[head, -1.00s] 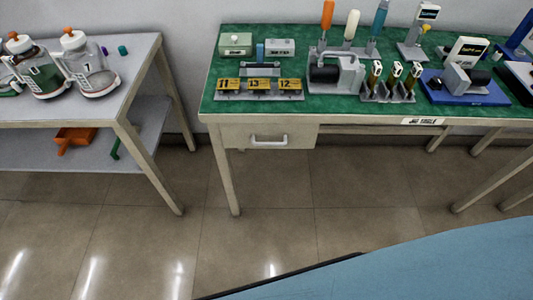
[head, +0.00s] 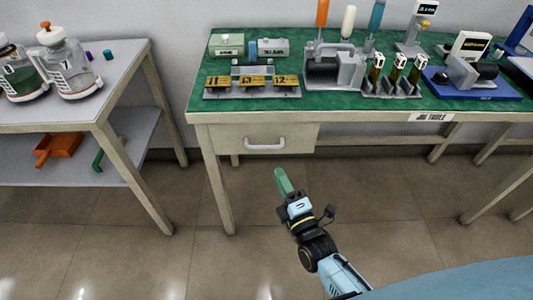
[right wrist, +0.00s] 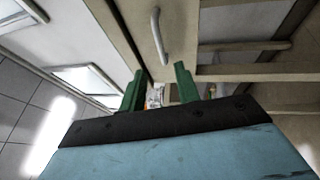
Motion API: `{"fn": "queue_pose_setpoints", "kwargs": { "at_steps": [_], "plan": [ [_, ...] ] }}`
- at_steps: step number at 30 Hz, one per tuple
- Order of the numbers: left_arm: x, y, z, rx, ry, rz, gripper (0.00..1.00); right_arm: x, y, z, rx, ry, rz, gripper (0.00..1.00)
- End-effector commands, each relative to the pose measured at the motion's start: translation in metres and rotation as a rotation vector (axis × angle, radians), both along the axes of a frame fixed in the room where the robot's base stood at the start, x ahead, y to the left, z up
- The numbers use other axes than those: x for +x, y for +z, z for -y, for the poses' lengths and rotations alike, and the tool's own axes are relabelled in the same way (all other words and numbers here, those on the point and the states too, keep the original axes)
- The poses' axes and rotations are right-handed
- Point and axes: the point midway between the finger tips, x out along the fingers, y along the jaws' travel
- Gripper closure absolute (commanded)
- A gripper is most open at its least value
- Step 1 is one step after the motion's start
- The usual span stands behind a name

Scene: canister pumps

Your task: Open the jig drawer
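The jig drawer (head: 225,139) is a beige front under the left end of the green-topped jig table (head: 335,113), and it looks shut. Its pale bar handle (head: 264,144) lies across the front. In the right wrist view the handle (right wrist: 158,36) shows above and beyond the fingertips, with the drawer front (right wrist: 133,28) around it. My right gripper (head: 282,176) has green fingers and is below and in front of the handle, apart from it. In the right wrist view my right gripper (right wrist: 159,80) is open, with a clear gap between its fingers. My left gripper is not in view.
Number-marked yellow blocks (head: 252,83), a grey pump (head: 345,69) and other tools stand on the table top. A table leg (head: 216,180) stands left of my right gripper. A side table (head: 128,62) with canisters (head: 70,68) is at the left. The floor between is clear.

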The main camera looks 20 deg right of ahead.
Motion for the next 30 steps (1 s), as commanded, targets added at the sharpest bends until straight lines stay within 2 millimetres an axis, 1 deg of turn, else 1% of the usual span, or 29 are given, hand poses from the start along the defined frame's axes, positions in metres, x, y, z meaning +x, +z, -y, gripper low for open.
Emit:
{"fn": "queue_pose_setpoints", "kwargs": {
  "at_steps": [1, 6, 9, 12, 18, 28, 30],
  "plan": [
    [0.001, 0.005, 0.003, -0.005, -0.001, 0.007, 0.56, 0.013, 0.001, -0.002, 0.001, 0.0, 0.005, 0.68],
    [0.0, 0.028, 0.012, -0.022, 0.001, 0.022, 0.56, 0.049, 0.007, -0.006, 0.0, 0.0, 0.003, 0.68],
    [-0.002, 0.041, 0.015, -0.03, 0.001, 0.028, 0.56, 0.066, 0.01, -0.008, 0.001, 0.001, 0.001, 0.68],
    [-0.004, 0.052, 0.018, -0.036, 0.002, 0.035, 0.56, 0.079, 0.013, -0.01, 0.002, 0.0, 0.0, 0.68],
    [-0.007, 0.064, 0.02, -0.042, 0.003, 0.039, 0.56, 0.092, 0.015, -0.011, 0.001, 0.001, -0.003, 0.68],
    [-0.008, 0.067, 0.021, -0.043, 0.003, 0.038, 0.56, 0.094, 0.016, -0.012, 0.001, 0.001, -0.003, 0.68],
    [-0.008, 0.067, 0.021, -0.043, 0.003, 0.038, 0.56, 0.094, 0.016, -0.012, 0.001, 0.001, -0.003, 0.77]
  ]
}}
